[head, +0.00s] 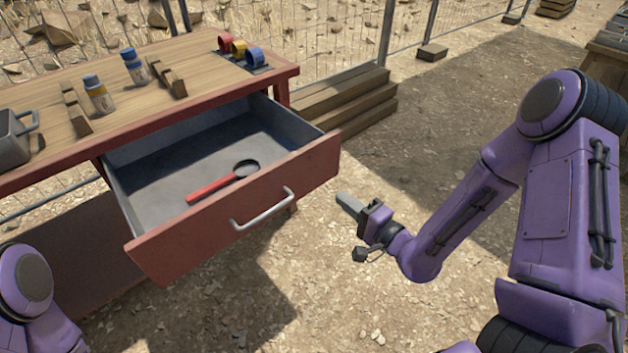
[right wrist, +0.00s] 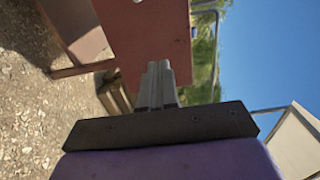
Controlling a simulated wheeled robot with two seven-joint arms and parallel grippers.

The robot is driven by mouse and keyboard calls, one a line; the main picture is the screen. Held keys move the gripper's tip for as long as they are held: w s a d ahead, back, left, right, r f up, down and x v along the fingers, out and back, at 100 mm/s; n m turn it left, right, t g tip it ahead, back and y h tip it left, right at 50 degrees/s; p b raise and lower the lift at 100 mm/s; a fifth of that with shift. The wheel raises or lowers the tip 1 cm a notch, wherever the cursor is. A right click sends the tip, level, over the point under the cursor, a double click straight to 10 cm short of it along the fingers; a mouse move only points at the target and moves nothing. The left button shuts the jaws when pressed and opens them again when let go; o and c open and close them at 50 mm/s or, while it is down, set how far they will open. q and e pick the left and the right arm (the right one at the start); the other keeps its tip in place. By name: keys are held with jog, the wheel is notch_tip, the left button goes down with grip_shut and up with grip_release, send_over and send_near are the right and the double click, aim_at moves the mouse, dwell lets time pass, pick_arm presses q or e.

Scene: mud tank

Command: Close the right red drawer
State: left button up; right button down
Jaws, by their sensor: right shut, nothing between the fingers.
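The red drawer (head: 235,217) is pulled well out from under the wooden worktop, with its grey inside showing. Its front carries a grey bar handle (head: 263,210). A red-handled tool with a dark round head (head: 222,182) lies in the drawer. My right gripper (head: 350,206) is shut and empty, to the right of the drawer front and apart from it. In the right wrist view, the shut fingers (right wrist: 156,85) point toward a red panel (right wrist: 145,35), which looks like the drawer front. My left gripper is out of the head view; only part of that arm shows at lower left.
The worktop (head: 150,60) holds a grey metal container (head: 14,138), two jars (head: 98,94), wooden racks and several coloured rings (head: 238,48). Stacked timbers (head: 345,100) lie beside the bench, before a wire fence. The ground right of the drawer is open.

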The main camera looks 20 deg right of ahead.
aim_at(306, 170)
jog(key=x, duration=1.1)
jog(key=shift+s+f, duration=0.1)
jog(key=shift+w+a, duration=0.1)
jog(key=shift+w, duration=0.1)
jog(key=shift+w, duration=0.1)
